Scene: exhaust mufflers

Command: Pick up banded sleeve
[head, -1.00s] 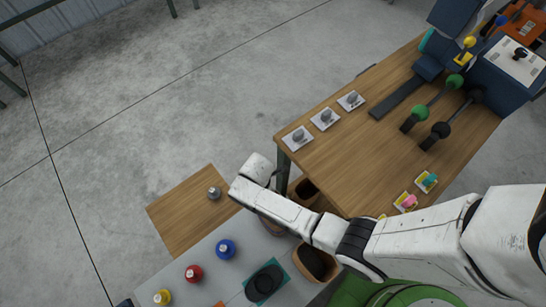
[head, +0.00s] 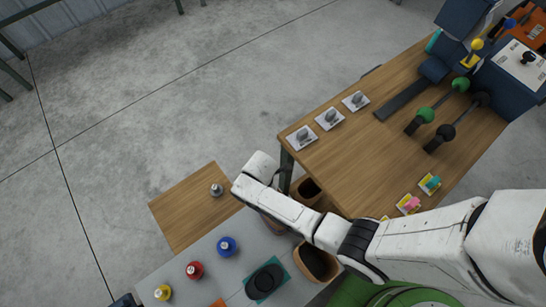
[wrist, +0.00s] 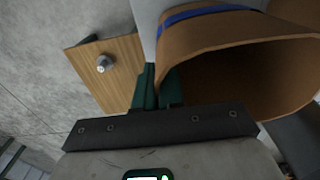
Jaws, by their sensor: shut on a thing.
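The banded sleeve (wrist: 242,40) is a wide, open-mouthed brown tube with a blue band, filling the upper right of the wrist view. My gripper (wrist: 158,88) has dark green fingers, shut on the near left edge of the sleeve's wall. The sleeve's dark hollow faces the camera. In the head view my arm hides the gripper, and I cannot tell which of the brown pieces beneath and beside the arm is the held one.
A grey table (head: 195,248) holds blue, red and yellow round pieces and a black piece on a teal mat. A small wooden table (head: 180,205) carries a metal piece (head: 217,190). A larger wooden table (head: 350,160) stands right.

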